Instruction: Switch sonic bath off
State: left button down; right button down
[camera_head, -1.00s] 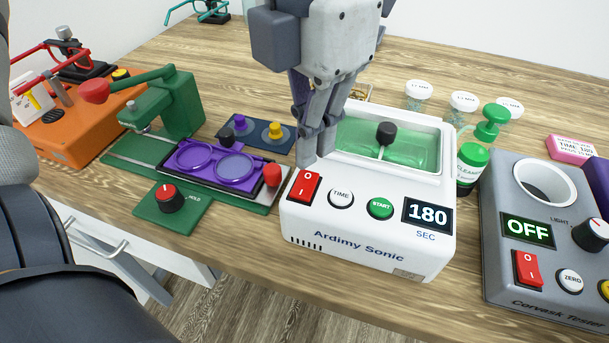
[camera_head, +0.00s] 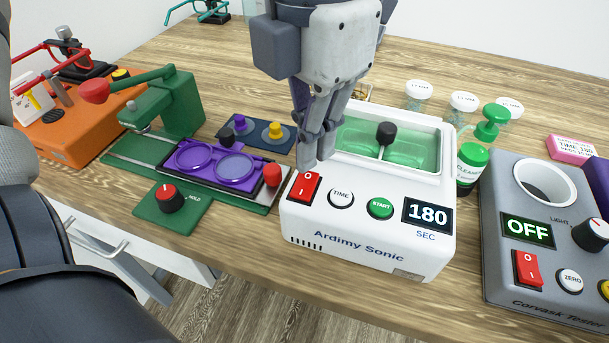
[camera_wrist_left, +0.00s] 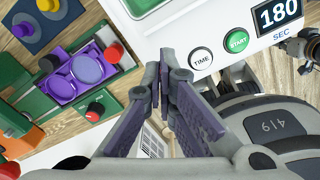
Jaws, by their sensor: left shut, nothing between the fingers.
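The sonic bath (camera_head: 372,240) is a white box with a green basin and a black-knobbed lever. Its display (camera_head: 427,215) is lit and reads 180 SEC. Its red rocker switch (camera_head: 304,189), marked O and I, sits at the front panel's left, beside the TIME and START buttons. My left gripper (camera_head: 307,166) is shut and empty. Its fingertips are at the upper, O end of the switch and overlap its top edge; I cannot tell whether they touch. In the left wrist view the shut fingers (camera_wrist_left: 163,68) show below the bath, and the switch is hidden. My right gripper is not in view.
A green press with a purple lens tray (camera_head: 212,167) stands close left of the bath. A green-capped cleaner bottle (camera_head: 470,168) and a grey tester (camera_head: 530,271) reading OFF stand to the right. White-lidded jars (camera_head: 464,102) are behind. The table's front edge is near.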

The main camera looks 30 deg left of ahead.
aim_at(311, 174)
pick_arm(q)
jog(key=shift+f, duration=0.9)
jog(key=shift+r, duration=3.55)
